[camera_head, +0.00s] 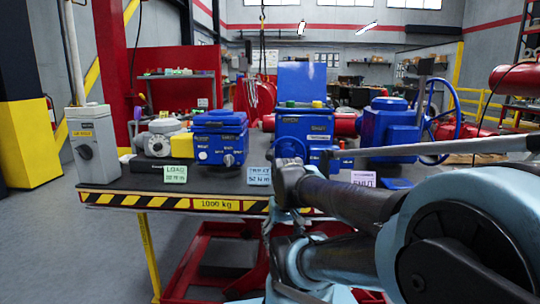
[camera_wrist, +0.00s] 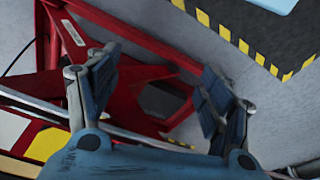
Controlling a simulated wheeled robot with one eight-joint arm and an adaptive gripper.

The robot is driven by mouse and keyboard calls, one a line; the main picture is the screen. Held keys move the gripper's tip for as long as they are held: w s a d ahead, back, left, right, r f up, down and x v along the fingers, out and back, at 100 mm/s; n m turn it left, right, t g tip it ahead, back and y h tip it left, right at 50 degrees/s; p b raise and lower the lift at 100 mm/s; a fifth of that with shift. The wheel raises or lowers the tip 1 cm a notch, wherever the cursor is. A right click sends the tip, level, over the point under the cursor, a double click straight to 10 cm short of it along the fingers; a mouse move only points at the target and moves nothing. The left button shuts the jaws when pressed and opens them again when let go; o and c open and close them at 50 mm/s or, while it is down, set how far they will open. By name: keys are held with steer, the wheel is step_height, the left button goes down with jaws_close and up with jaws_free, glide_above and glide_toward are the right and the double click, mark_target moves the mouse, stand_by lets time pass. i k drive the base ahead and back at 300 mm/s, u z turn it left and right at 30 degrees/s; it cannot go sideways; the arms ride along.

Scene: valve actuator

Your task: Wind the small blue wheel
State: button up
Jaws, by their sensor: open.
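The small blue wheel (camera_head: 290,149) is mounted on the front of the middle blue actuator (camera_head: 304,122), at the back of the bench. Part of its lower edge is hidden behind my arm. A larger blue handwheel (camera_head: 442,110) stands on the blue actuator at the right. My gripper (camera_wrist: 158,75) is open and empty in the wrist view, its two fingers spread over a red frame and the grey floor. The wheel does not show in the wrist view. In the head view my gripper cannot be made out clearly among my arm links in front of the bench.
The bench edge (camera_head: 225,204) has black-and-yellow stripes and a 1000 kg label. Small cards stand along its front. A left blue actuator (camera_head: 220,137) and a grey switch box (camera_head: 93,145) stand to the left. A red frame (camera_wrist: 120,95) lies below my gripper.

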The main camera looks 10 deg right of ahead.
mark_target(286, 150)
steer(key=z, duration=1.05)
steer(key=k, duration=1.8)
steer(key=u, duration=0.6)
steer(key=i, duration=1)
steer(key=z, duration=0.05)
